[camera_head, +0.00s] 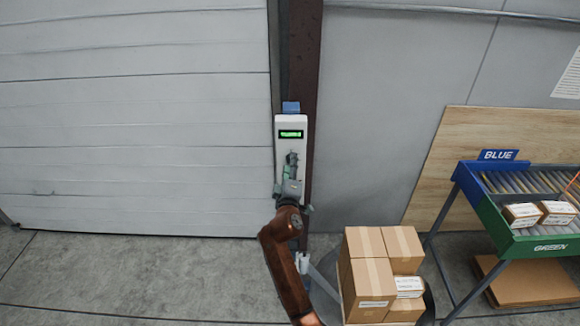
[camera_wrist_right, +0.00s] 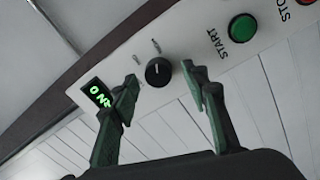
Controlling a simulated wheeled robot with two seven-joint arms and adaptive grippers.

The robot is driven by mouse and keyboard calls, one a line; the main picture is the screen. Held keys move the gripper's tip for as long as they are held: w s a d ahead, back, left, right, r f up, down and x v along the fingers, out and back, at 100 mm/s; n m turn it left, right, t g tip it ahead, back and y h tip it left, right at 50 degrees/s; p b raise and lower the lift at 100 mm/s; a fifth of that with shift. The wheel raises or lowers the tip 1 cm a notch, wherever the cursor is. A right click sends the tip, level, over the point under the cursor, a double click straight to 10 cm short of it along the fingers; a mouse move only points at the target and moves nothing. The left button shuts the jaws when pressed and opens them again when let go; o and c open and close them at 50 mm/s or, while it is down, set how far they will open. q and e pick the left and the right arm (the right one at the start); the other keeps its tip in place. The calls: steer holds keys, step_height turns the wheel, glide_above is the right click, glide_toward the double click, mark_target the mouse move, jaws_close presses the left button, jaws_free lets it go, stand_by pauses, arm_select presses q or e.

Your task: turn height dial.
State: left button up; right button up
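The black height dial (camera_wrist_right: 158,72) sits on the white control panel (camera_wrist_right: 205,30) in the right wrist view, with small tick labels beside it. The panel also shows in the head view (camera_head: 290,123), upright on a dark red post, where the dial is hidden by my gripper. My right gripper (camera_head: 291,160) is up against the panel's lower part. In the right wrist view its two fingers (camera_wrist_right: 160,76) are spread to either side of the dial, with gaps between them and the knob. My left gripper is not in view.
The panel has a lit green display (camera_head: 291,134), a green START button (camera_wrist_right: 242,28) and a red STOP button (camera_wrist_right: 307,2). Stacked cardboard boxes (camera_head: 367,275) stand below right. A roller conveyor (camera_head: 530,180) with BLUE and GREEN signs is at the right.

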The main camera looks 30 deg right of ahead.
steer(key=v, duration=0.7)
steer(key=shift+s, duration=0.3)
steer(key=shift+a, duration=0.15)
